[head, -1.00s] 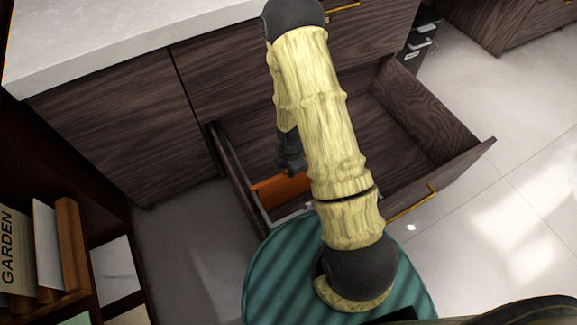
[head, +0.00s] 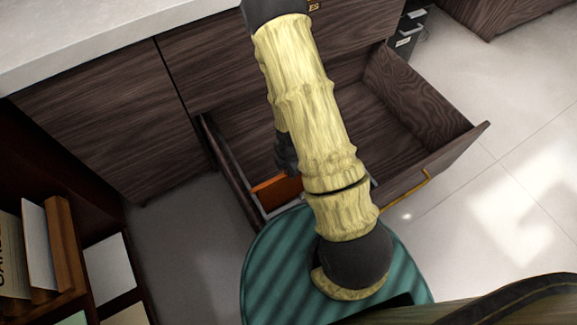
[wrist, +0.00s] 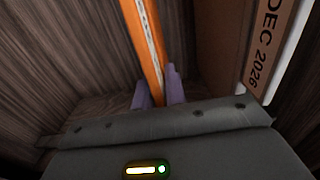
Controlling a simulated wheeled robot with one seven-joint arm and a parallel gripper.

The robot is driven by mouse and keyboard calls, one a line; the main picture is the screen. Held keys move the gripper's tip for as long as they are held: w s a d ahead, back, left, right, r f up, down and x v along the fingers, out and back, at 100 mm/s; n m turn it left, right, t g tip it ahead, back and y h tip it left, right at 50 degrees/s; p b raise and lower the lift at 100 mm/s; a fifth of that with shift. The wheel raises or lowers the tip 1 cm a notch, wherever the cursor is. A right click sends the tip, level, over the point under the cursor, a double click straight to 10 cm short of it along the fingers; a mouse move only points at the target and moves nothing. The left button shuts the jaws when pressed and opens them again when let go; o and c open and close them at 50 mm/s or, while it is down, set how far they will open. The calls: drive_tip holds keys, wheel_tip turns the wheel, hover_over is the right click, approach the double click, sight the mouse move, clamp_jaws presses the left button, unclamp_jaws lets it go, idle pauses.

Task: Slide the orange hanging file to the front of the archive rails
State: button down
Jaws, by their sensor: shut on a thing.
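The orange hanging file (head: 272,192) sits in the open drawer, near its front left corner in the head view. In the wrist view the orange file (wrist: 148,45) runs as a narrow upright strip with a pale band along its edge. My gripper (wrist: 158,92) is shut on the file, with one purple-grey finger on each side of it. In the head view my gripper (head: 286,160) is a dark shape mostly hidden behind my arm. A pale grey rail piece (head: 285,210) shows just in front of the file; the rest of the rails is hidden.
The open wooden drawer (head: 425,100) has a gold handle (head: 408,195) on its front. A panel marked "DEC 2026" (wrist: 262,50) stands right of the file in the wrist view. A bookshelf (head: 55,250) is at the left. The drawer's right side looks empty.

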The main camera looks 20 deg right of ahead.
drive_tip(key=shift+s+d+b, duration=0.15)
drive_tip(key=shift+s+b, duration=0.15)
drive_tip(key=shift+s, duration=0.5)
drive_tip(key=shift+s+d+b, duration=0.15)
drive_tip(key=shift+s+b, duration=0.15)
drive_tip(key=shift+s, duration=0.5)
drive_tip(key=c, duration=1.4)
unclamp_jaws()
drive_tip(key=shift+o, duration=0.2)
drive_tip(key=shift+r, duration=0.1)
wheel_tip(320, 180, up, 17)
drive_tip(key=p, duration=1)
drive_tip(key=shift+r, duration=0.15)
drive_tip(key=shift+s, duration=0.1)
